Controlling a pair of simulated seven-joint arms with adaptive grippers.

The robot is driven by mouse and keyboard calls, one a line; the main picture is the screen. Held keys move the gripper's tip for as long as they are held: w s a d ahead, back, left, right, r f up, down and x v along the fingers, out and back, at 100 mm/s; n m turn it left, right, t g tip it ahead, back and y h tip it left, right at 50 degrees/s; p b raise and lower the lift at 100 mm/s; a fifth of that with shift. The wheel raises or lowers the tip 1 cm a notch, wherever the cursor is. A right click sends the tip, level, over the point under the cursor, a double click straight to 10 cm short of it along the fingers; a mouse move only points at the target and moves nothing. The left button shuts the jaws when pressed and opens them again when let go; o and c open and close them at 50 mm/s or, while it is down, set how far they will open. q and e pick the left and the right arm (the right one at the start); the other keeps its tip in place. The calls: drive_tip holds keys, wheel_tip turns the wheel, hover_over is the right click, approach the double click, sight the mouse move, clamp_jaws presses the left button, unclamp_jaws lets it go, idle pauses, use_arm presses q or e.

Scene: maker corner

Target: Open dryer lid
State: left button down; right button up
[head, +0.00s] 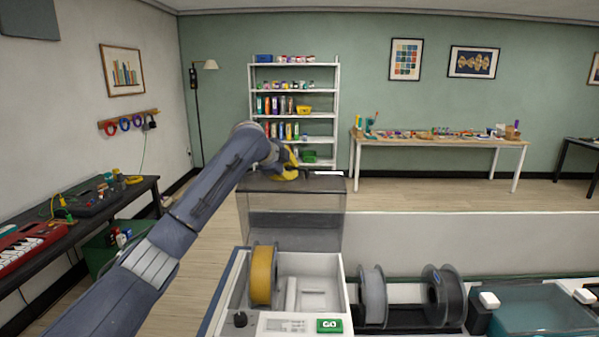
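The dryer (345,300) is a white box at the bottom centre of the head view, with a green display and a dark knob on its front. Its smoky, see-through lid (292,222) stands raised at the back, and the inside of the box is uncovered. A yellow-orange spool (262,275) stands in the left part of the box. My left gripper (298,173), with yellow parts, is at the top edge of the raised lid. Its fingertips are small and partly hidden, so I cannot tell whether they touch the lid or are closed. My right gripper is out of view.
A grey spool (373,293) and a black spool (443,294) stand right of the dryer. Further right is a teal see-through bin (540,308). A low white partition (470,240) runs behind them. A dark side table (90,215) with electronics is at left.

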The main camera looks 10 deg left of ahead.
use_arm(q)
drive_tip(key=shift+f, duration=0.3)
drive_tip(key=c, duration=1.5)
unclamp_jaws()
drive_tip(key=v, duration=1.2)
drive_tip(key=shift+r, duration=0.4)
drive_tip(key=shift+c, duration=0.2)
